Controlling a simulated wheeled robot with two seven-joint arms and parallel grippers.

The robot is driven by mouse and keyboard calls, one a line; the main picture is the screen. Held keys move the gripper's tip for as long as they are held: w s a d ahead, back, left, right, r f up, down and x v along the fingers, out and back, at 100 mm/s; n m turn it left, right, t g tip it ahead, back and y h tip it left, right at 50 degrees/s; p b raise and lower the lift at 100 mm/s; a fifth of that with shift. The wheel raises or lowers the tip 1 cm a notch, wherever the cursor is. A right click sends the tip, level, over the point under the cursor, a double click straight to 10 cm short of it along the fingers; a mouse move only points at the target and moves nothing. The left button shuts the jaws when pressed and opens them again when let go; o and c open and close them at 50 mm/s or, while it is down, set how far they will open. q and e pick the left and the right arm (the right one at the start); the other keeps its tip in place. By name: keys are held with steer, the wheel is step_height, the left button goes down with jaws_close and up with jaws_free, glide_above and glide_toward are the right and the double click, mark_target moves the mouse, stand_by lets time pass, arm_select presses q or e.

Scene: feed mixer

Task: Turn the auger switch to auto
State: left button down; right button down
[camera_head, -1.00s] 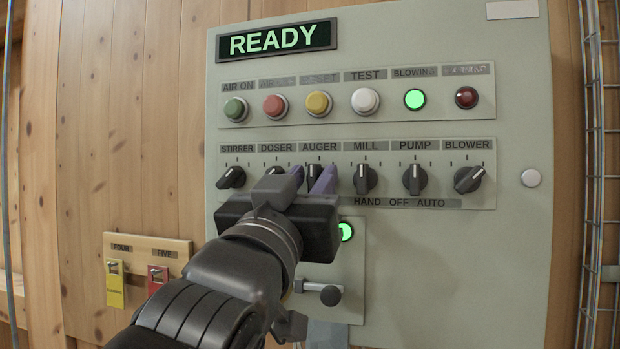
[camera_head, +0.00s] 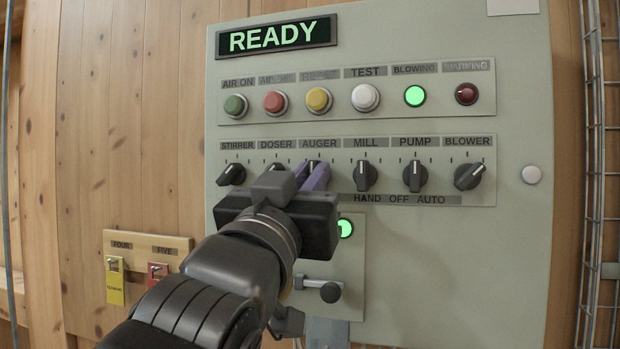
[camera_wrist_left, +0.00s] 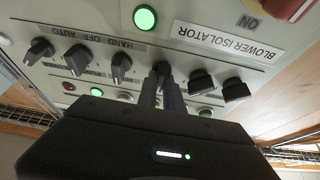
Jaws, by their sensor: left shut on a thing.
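The auger switch is a dark rotary knob under the AUGER label (camera_head: 320,145) on the grey panel, mostly hidden by my fingers in the head view. The left gripper (camera_head: 311,176) comes from below left, with its two purple-grey fingers close together on that knob. In the left wrist view, upside down, the gripper fingers (camera_wrist_left: 170,98) are shut on the auger knob (camera_wrist_left: 161,68). Which way its pointer faces is hard to tell. The strip below reads HAND, OFF, AUTO (camera_head: 400,201). My right gripper is not in view.
The mill knob (camera_head: 365,176) stands close on the right, then the pump knob (camera_head: 415,177) and a tilted blower knob (camera_head: 469,177). The stirrer knob (camera_head: 231,174) is to the left. A handle (camera_head: 330,292) sticks out below. The display (camera_head: 277,38) reads READY.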

arm_select(q)
steer(key=shift+m, duration=0.5)
steer(key=shift+m+g+h+b, duration=0.6)
steer(key=shift+m+h+b, duration=0.2)
steer(key=shift+m, duration=1.05)
steer(key=shift+m+g+h+b, duration=0.6)
steer(key=shift+m+h+b, duration=0.15)
steer(key=shift+m, duration=1.05)
steer(key=shift+m+g+h+b, duration=0.6)
steer(key=shift+m+h+b, duration=0.2)
steer(key=shift+m, duration=1.35)
steer(key=c, duration=1.5)
jaws_free()
steer(key=shift+a, duration=0.1)
